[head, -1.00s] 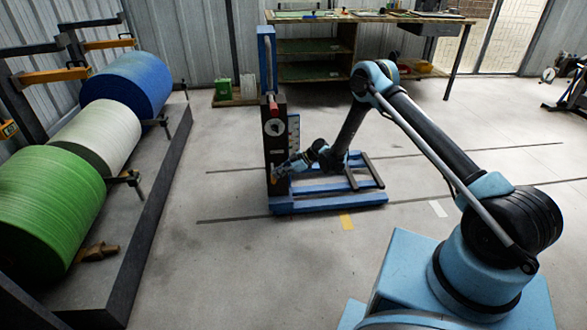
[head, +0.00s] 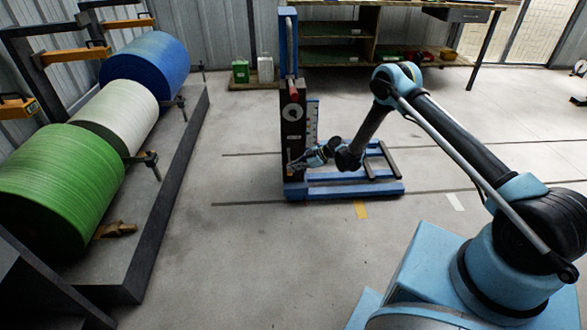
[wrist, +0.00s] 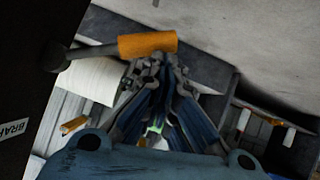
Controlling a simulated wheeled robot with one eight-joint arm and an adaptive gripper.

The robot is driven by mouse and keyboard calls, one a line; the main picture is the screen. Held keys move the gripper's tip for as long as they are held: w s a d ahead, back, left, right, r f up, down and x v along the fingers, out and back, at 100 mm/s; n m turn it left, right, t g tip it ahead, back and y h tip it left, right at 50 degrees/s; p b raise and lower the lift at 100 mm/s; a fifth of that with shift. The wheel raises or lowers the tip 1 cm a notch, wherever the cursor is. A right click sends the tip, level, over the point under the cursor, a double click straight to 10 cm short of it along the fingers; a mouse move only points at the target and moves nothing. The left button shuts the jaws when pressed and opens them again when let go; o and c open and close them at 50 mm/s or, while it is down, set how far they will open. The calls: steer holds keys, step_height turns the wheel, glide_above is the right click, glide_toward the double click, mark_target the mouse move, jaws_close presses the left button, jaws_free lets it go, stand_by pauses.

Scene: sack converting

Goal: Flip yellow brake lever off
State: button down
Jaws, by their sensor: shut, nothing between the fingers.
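The yellow-orange brake lever handle (wrist: 147,44) shows at the top of the wrist view, lying nearly level. Its dark arm and pivot (wrist: 56,57) are on the left, beside a dark panel with a partly visible "BRAK" label (wrist: 14,130). My gripper (wrist: 157,64) is shut and empty. Its fingertips are just below the handle in the wrist view; I cannot tell whether they touch it. In the head view my gripper (head: 296,164) is at the lower part of the dark post (head: 293,120) of the blue stand. The lever is too small to make out clearly there.
The blue stand's base (head: 340,189) spreads low on the floor below my arm. Green, white and blue rolls (head: 58,187) lie along a dark platform (head: 165,200) on the left. A workbench (head: 400,10) stands at the back. The floor between platform and stand is clear.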

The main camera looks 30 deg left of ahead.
stand_by(0.3)
steer(key=s+d+v, duration=0.1)
steer(key=v, duration=0.8)
steer(key=shift+d, duration=0.4)
steer(key=shift+w, duration=0.15)
